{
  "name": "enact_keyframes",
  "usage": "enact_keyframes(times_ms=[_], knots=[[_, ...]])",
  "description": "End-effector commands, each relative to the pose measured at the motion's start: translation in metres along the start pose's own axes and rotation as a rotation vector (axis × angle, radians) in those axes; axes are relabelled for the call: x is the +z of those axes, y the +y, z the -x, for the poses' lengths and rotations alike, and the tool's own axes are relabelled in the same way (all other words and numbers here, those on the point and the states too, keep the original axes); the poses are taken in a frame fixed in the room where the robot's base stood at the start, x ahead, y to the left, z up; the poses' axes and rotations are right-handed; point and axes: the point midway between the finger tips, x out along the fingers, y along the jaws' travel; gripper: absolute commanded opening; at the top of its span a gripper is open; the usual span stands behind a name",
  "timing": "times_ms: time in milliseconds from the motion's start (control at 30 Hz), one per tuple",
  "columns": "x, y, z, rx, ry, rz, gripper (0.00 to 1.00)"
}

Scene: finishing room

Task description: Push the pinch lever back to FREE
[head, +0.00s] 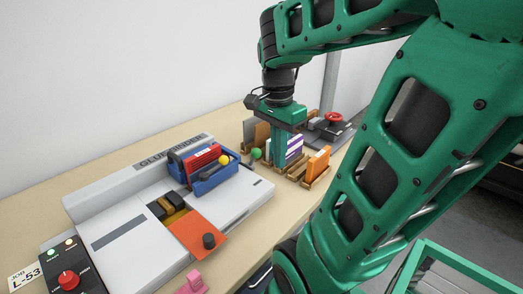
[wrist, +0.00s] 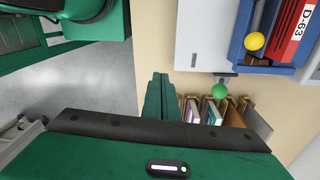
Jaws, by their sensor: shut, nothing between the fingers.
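The glue binder (head: 110,200) is a long grey-white machine on the bench. A green ball knob (head: 256,153) stands at its far right end; the wrist view shows this knob (wrist: 220,90) on a small grey bracket. A yellow ball knob (head: 223,160) sits on the blue clamp carriage (head: 215,181), which holds a red book (head: 203,158); the yellow knob also shows in the wrist view (wrist: 254,41). No FREE marking is readable, so I cannot tell which knob is the pinch lever. My gripper (head: 280,163) is shut and empty, pointing down just right of the green knob, apart from it.
Wooden racks with several books, one orange (head: 318,162), stand close around my gripper. A dark block with a red handwheel (head: 333,118) is behind. An orange plate with a black knob (head: 209,241), a control box (head: 69,270) and a pink piece (head: 194,282) are nearer.

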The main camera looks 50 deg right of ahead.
Motion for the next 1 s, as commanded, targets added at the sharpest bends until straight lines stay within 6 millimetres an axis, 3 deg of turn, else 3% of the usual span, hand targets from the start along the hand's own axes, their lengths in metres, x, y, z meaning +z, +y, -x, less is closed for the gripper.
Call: enact_keyframes(times_ms=[600, 800, 1000], knots=[[-0.04, -0.062, 0.034, 0.016, 0.042, -1.057, 0.0], [-0.045, -0.071, 0.037, 0.016, 0.048, -1.22, 0.0], [-0.046, -0.073, 0.038, 0.016, 0.049, -1.255, 0.0]])
